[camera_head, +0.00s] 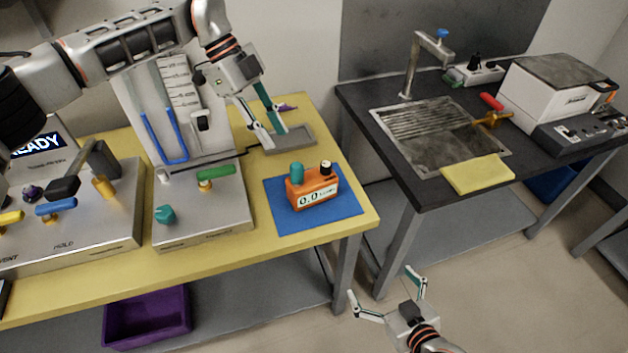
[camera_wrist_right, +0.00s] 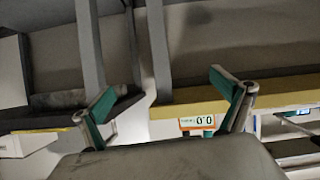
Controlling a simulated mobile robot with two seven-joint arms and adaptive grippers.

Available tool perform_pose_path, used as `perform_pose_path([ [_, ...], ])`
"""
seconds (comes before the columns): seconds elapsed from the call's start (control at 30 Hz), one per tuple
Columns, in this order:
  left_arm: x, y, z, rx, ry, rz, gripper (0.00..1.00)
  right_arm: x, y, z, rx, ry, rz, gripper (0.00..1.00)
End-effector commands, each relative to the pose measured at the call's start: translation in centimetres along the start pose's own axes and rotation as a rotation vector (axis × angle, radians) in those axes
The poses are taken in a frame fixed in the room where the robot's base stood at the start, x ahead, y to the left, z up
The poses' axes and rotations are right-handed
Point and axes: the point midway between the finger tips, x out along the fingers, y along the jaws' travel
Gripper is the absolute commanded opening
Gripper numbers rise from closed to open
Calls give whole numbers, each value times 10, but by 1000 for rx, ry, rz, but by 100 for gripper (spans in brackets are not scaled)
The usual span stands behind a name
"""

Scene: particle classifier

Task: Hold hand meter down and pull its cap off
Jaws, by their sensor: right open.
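The hand meter (camera_head: 313,187) is an orange box with a white display reading 0.0. It stands on a blue mat (camera_head: 345,213) on the yellow table. A teal cylinder (camera_head: 297,172) stands on its top left and a dark knob (camera_head: 326,167) on its top right; I cannot tell which is the cap. My left gripper (camera_head: 276,137) is open over a grey tray, behind the meter and apart from it. My right gripper (camera_head: 380,280) is open and empty in front of the table. In the right wrist view, the meter's display (camera_wrist_right: 197,122) shows upside down beyond the fingers (camera_wrist_right: 163,95).
A metal device (camera_head: 200,215) with a green handle stands left of the mat. The grey tray (camera_head: 300,137) lies behind the meter, with a purple item (camera_head: 287,107) nearby. A dark bench (camera_head: 430,193) with a sink stands right, across a gap. A purple bin (camera_head: 147,318) sits below.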

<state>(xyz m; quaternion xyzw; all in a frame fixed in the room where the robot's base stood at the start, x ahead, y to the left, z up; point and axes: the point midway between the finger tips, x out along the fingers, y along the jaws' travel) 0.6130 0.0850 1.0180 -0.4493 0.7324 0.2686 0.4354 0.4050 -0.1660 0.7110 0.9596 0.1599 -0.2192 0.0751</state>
Motion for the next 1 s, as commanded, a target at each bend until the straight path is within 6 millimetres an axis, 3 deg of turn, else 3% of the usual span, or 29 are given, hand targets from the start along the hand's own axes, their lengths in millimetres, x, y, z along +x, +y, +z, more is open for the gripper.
perform_pose_path([
  [0.1,0,0,0,1,1,0,28,25,-12,-62,25,141,-27,100],
  [0.3,0,0,-1,2,2,-1,28,50,-23,-164,65,368,-40,100],
  [0.4,0,0,-1,3,2,-1,28,64,-43,-183,58,404,-79,100],
  [0.6,0,0,-1,3,3,-1,28,78,-63,-211,51,454,-115,100],
  [0.77,0,0,-1,3,3,-1,28,85,-69,-220,50,468,-123,100],
  [1.0,0,0,-1,3,3,-1,28,112,-72,-235,49,469,-123,100],
])
